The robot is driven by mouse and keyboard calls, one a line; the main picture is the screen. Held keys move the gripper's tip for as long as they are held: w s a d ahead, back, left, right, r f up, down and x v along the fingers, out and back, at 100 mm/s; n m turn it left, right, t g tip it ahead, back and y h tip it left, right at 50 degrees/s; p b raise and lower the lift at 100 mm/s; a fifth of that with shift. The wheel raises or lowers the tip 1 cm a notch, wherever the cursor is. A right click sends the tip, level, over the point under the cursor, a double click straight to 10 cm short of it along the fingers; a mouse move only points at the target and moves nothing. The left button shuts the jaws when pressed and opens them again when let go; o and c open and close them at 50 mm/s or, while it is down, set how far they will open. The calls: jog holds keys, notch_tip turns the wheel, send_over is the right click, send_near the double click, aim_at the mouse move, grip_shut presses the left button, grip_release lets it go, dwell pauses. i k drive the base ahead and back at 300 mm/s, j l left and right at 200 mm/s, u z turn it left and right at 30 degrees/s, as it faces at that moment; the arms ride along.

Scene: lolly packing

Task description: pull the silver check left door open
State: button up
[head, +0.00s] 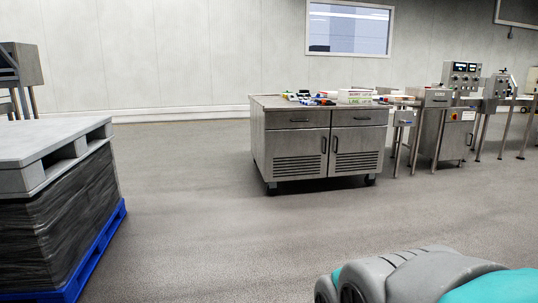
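A silver metal cabinet (262,145) on castors stands mid-floor, a little right of the picture's centre. Its left door (290,143) has louvre slots low down and a dark vertical handle (323,145) near its right edge. The right door (362,140) has its own handle (335,145) beside the middle seam. Both doors look shut. Each has a drawer front above it. My gripper is not in view; only grey and teal parts, which seem to be my arm, show at the bottom right, well apart from the cabinet.
Small coloured items and boxes (355,96) lie on the cabinet's top. Steel conveyor machinery (431,125) stands to its right. A dark wrapped stack (60,210) on a blue pallet (97,247) fills the left. The floor (210,215) before the cabinet is clear.

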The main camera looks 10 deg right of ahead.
aim_at(291, 154)
jog(key=i+l+z, duration=0.2)
jog(key=i+z, duration=0.15)
jog(key=i, duration=0.2)
jog(key=i+l+z, duration=0.1)
jog(key=i+z, duration=0.2)
jog(key=i, duration=0.25)
jog(key=i+z, duration=0.1)
jog(key=i, duration=2.2)
jog(key=i+l+u, duration=0.15)
jog(key=i, duration=0.95)
jog(key=i+j, duration=0.05)
